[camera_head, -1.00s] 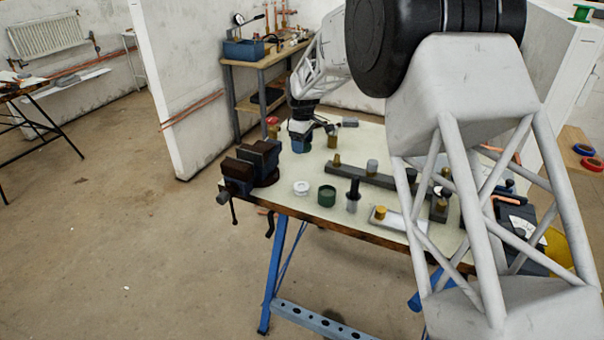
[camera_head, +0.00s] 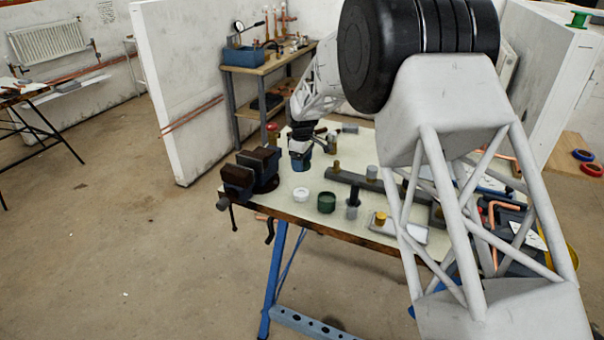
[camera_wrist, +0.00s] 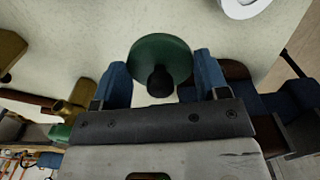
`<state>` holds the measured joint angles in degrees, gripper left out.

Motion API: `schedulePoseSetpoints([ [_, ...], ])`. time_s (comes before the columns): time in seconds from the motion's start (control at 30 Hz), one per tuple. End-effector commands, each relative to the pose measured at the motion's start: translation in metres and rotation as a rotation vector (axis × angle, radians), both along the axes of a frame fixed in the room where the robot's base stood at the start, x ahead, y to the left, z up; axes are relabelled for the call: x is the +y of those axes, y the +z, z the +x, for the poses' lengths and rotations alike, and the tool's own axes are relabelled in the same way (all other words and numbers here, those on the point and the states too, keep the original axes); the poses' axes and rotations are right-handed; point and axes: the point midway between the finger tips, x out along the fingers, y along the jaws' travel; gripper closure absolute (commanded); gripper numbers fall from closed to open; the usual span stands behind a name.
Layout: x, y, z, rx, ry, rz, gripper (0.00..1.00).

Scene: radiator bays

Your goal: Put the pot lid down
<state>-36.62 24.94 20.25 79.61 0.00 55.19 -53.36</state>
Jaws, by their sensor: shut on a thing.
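The pot lid (camera_wrist: 160,60), a green disc with a black knob, sits between the two blue fingers of my gripper (camera_wrist: 163,80) in the wrist view. The gripper is shut on it. In the head view my gripper (camera_head: 300,162) is low over the left part of the pale bench top, just behind the white ring. The lid cannot be made out there. I cannot tell whether the lid touches the bench. A green pot (camera_head: 327,202) stands on the bench near the front edge, in front and to the right of my gripper.
A dark vise (camera_head: 252,172) is at the bench's left corner, close to my gripper. A black and grey upright piece (camera_head: 353,202) and a dark bar with fittings (camera_head: 350,178) stand to the right. A little bare bench surrounds the ring.

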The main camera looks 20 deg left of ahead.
Motion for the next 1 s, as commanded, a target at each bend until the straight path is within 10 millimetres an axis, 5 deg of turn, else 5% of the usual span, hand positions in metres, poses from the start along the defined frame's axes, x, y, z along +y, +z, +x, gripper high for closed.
schedulePoseSetpoints([
  [0.37, 0.0, -0.003, 0.0, 0.0, 0.0, 0.0, 0.55],
  [0.8, 0.0, -0.048, 0.0, 0.001, 0.0, -0.001, 0.55],
  [1.0, 0.0, -0.051, 0.0, 0.0, 0.0, 0.0, 0.55],
])
